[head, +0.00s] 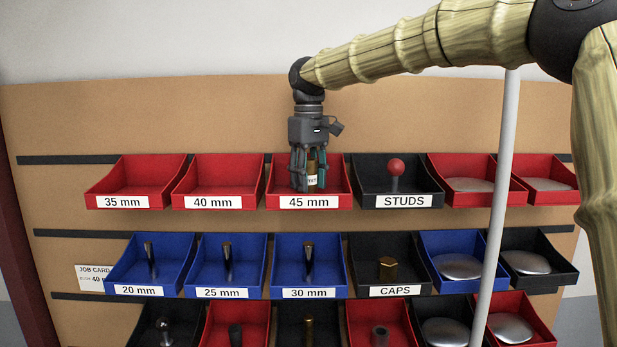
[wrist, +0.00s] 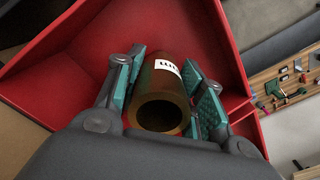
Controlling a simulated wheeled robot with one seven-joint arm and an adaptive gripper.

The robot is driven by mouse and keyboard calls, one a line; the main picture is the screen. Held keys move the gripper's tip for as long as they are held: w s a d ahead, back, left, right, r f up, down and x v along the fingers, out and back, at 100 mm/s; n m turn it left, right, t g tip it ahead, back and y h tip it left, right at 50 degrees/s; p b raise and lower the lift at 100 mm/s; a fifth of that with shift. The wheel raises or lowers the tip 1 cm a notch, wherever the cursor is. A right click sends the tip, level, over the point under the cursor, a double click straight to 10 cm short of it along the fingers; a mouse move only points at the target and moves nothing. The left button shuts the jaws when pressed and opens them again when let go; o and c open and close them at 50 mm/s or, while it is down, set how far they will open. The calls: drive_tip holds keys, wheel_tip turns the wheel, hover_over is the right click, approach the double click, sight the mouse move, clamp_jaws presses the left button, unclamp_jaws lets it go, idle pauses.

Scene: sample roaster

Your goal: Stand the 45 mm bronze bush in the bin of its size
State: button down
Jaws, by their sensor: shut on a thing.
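The bronze bush (head: 312,168) is a hollow bronze cylinder with a white label. It is upright in the head view, between the fingers of my gripper (head: 311,172). My gripper is shut on it and points down into the red 45 mm bin (head: 335,186). In the wrist view the bush (wrist: 163,103) shows its open end, with teal finger pads (wrist: 162,90) on both sides and the red bin wall (wrist: 190,30) around it. I cannot tell whether the bush touches the bin floor. The print on its label is too small to read.
The red 40 mm bin (head: 217,182) is just left and looks empty, as does the 35 mm bin (head: 137,182). The black STUDS bin (head: 365,185) at right holds a red-balled stud (head: 396,168). A pale upright pole (head: 503,150) crosses the right side.

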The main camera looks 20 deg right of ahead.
drive_tip(key=c, duration=0.9)
unclamp_jaws()
drive_tip(key=shift+f, duration=0.1)
wheel_tip(320, 180, up, 12)
drive_tip(key=b, duration=0.3)
drive_tip(key=shift+d, duration=0.1)
